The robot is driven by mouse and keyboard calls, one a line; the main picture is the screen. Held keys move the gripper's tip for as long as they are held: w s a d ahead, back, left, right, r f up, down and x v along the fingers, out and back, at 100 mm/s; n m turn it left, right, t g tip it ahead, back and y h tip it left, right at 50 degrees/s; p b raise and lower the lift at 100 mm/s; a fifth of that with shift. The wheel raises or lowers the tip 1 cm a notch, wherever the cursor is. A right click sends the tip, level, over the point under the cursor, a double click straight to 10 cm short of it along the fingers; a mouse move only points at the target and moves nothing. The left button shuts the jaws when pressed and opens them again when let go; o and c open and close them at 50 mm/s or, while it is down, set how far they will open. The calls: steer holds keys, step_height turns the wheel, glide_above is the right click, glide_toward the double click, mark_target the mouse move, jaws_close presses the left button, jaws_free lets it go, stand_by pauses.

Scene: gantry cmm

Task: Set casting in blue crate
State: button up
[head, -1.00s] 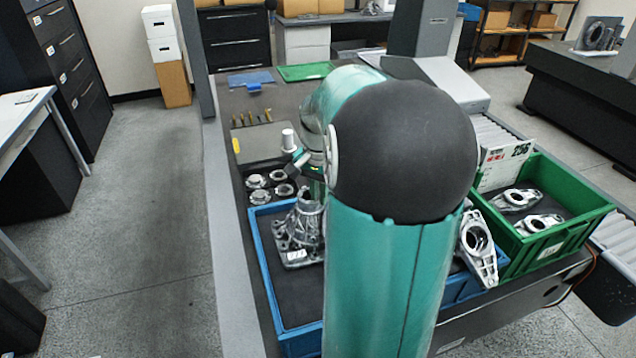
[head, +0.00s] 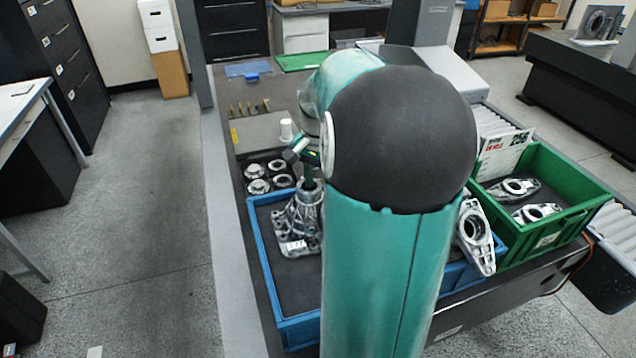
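A grey metal casting (head: 300,222) with a flanged base and a narrower neck stands upright inside the blue crate (head: 264,262), at its far left part. A small white label shows on its base. My gripper (head: 309,184) is right at the top of the casting's neck, partly hidden by my own arm. A dark finger reaches down to the neck; whether the fingers are open or shut on it is too small to tell. My arm hides the middle of the blue crate. Another casting (head: 474,236) lies tilted at the crate's right side, partly hidden.
A green crate (head: 566,226) with two flat castings (head: 514,189) stands at the right, with a white sign card (head: 503,153) behind it. Several round metal parts (head: 258,186) sit beyond the blue crate. A white cylinder (head: 286,129) stands farther back.

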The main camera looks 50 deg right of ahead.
step_height(320, 180, up, 11)
steer(key=a+n+t+h, duration=0.2)
steer(key=a+n, duration=0.5)
steer(key=a, duration=1.1)
steer(key=s+a+f+n+t+y, duration=0.1)
steer(key=s+a+n, duration=0.3)
steer(key=a, duration=0.2)
steer(key=s+a+f+n+t+y, duration=0.1)
steer(key=s+a+f+n+t, duration=0.1)
steer(key=a, duration=0.5)
steer(key=shift+s+f+n+t, duration=0.3)
steer(key=shift+s+n, duration=0.6)
steer(key=shift+s, duration=0.05)
steer(key=shift+d, duration=0.1)
